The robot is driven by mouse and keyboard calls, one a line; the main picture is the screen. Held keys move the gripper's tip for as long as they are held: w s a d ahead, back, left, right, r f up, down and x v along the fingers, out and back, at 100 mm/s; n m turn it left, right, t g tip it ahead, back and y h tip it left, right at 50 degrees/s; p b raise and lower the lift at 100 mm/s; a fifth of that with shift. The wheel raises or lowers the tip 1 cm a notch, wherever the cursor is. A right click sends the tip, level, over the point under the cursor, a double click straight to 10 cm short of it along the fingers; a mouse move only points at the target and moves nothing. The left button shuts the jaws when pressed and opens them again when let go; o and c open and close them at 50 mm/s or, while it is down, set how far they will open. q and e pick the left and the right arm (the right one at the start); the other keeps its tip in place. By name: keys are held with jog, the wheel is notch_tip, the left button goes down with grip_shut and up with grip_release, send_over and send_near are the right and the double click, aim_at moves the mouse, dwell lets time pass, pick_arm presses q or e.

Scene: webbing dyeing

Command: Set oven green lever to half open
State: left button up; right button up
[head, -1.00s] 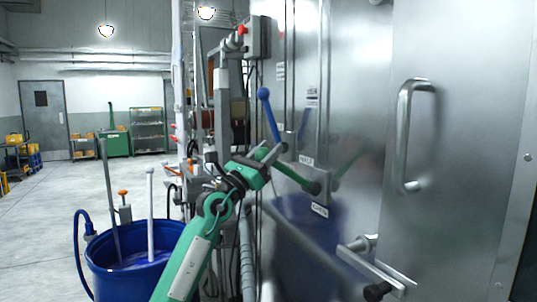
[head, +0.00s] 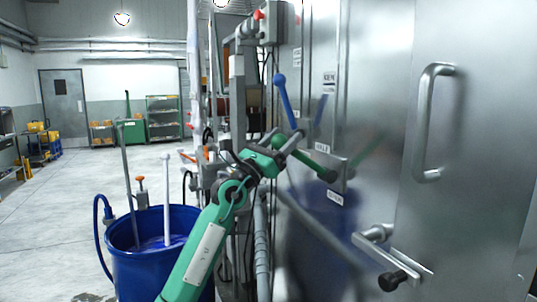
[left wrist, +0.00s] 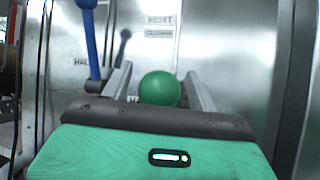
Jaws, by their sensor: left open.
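The green lever (head: 308,160) sits on the oven's steel side wall in the head view. It slants up and left from a dark hub toward my left gripper. My left gripper (head: 289,143) is open at the lever's free end. In the left wrist view, the lever's round green knob (left wrist: 160,89) shows between the two spread fingers (left wrist: 158,92). I cannot tell whether the fingers touch it. A HALF label (head: 321,147) is beside the lever, and another label (head: 335,197) is below its hub. My right gripper is not in view.
A blue lever (head: 286,103) stands close above the green one and shows left of the fingers in the wrist view (left wrist: 90,40). The oven door has a large handle (head: 426,122) and a latch (head: 393,262). A blue tub (head: 128,262) is at lower left. Open floor lies beyond.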

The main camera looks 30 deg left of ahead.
pick_arm(q)
jog(key=b+v, duration=0.2)
jog(key=v, duration=1.1)
jog(key=shift+f+b, duration=0.15)
jog(key=shift+b, duration=0.25)
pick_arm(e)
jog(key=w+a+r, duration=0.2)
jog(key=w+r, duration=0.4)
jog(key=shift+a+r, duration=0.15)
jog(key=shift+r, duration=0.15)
pick_arm(q)
jog(key=shift+a, duration=0.1)
